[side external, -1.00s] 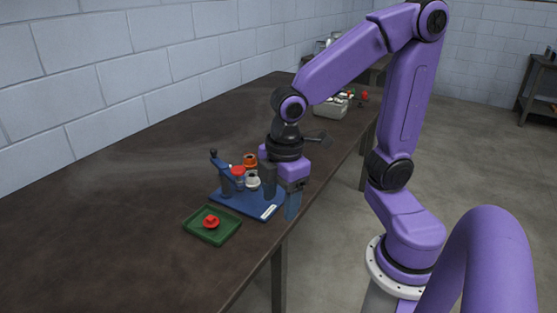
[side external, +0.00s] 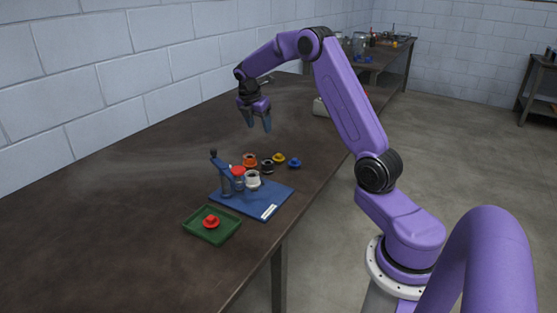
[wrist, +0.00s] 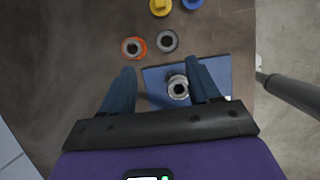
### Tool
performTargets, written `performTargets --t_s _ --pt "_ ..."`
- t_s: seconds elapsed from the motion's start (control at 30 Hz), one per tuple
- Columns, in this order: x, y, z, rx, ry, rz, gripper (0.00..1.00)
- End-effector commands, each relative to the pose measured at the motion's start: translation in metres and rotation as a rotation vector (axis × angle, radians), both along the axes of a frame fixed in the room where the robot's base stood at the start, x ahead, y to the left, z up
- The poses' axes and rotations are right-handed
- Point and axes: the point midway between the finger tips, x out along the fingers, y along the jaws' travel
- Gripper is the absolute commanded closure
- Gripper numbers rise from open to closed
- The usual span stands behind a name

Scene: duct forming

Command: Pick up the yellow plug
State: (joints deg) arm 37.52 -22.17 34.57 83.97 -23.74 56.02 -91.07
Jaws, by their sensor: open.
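The yellow plug (side external: 279,158) lies on the dark table behind the blue fixture plate, between a black ring and a blue plug. In the wrist view the yellow plug (wrist: 160,6) is at the top edge, partly cut off, well beyond my fingertips. My gripper (side external: 258,128) is raised above the table, with its fingers pointing down, apart and empty. In the wrist view my gripper (wrist: 165,68) shows two blue fingers spread wide, with nothing held between them.
A blue plug (side external: 295,162), a black ring (side external: 267,166) and an orange ring (side external: 249,160) lie near the yellow plug. The blue fixture plate (side external: 280,197) carries a clamp post and a white fitting (side external: 253,180). A green tray (side external: 228,228) holds a red plug (side external: 211,222).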

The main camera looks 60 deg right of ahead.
Motion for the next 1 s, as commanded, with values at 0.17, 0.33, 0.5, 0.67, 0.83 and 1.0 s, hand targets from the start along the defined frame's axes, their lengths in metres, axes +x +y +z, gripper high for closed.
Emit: performTargets --t_s 0.17,0.33,0.5,0.67,0.83,1.0 --pt "-0.004 -0.044 -0.008 -0.026 0.041 0.019 0.39" --pt "-0.005 -0.056 -0.02 -0.029 0.051 0.024 0.39" --pt "-0.006 -0.068 -0.049 -0.029 0.051 0.022 0.39" --pt "-0.006 -0.078 -0.077 -0.028 0.051 0.022 0.39" --pt "-0.006 -0.089 -0.104 -0.028 0.05 0.023 0.39" --pt "-0.005 -0.096 -0.119 -0.029 0.048 0.024 0.39"
